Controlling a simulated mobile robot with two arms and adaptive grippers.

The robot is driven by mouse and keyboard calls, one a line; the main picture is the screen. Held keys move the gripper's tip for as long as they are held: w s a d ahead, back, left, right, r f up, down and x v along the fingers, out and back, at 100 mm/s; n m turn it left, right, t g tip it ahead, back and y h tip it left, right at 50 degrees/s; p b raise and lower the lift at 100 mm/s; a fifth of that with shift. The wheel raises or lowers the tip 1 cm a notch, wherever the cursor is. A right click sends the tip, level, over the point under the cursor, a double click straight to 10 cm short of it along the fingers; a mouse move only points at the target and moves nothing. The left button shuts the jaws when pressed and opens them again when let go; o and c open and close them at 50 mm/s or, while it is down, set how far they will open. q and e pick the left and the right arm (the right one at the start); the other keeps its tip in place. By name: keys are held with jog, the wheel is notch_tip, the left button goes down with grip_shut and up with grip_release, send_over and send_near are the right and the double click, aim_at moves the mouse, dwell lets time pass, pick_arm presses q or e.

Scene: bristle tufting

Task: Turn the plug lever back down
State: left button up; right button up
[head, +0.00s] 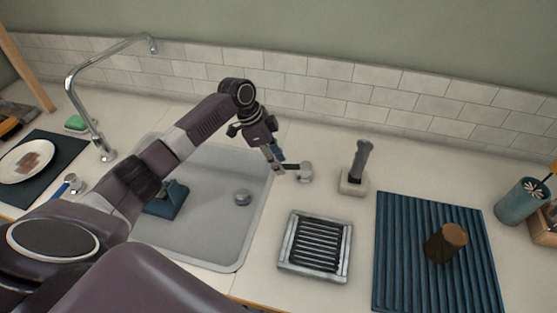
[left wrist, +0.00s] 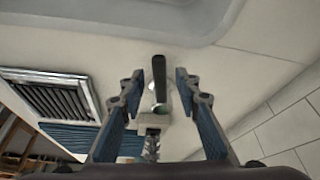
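The plug lever (head: 292,167) is a short dark bar on a round chrome mount (head: 306,172), on the counter just right of the sink. In the head view it points left toward the sink, and its free end is partly hidden by my left gripper (head: 276,163). In the left wrist view the lever (left wrist: 160,83) shows between the fingertips of my left gripper (left wrist: 160,83). The two blue-padded fingers stand apart, one on each side, with visible gaps to the lever. The drain plug (head: 242,197) shows in the sink basin. My right gripper is in neither view.
The sink (head: 215,240) lies left of the lever. A grey-handled tool in a block (head: 353,182) stands close to its right. A slatted metal tray (head: 286,250) lies in front, and a ribbed blue mat (head: 400,255) at right. The tiled wall (head: 320,85) is behind.

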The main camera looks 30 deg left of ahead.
pick_arm(q)
grip_shut()
jog(key=shift+d, duration=0.1)
dwell(0.4)
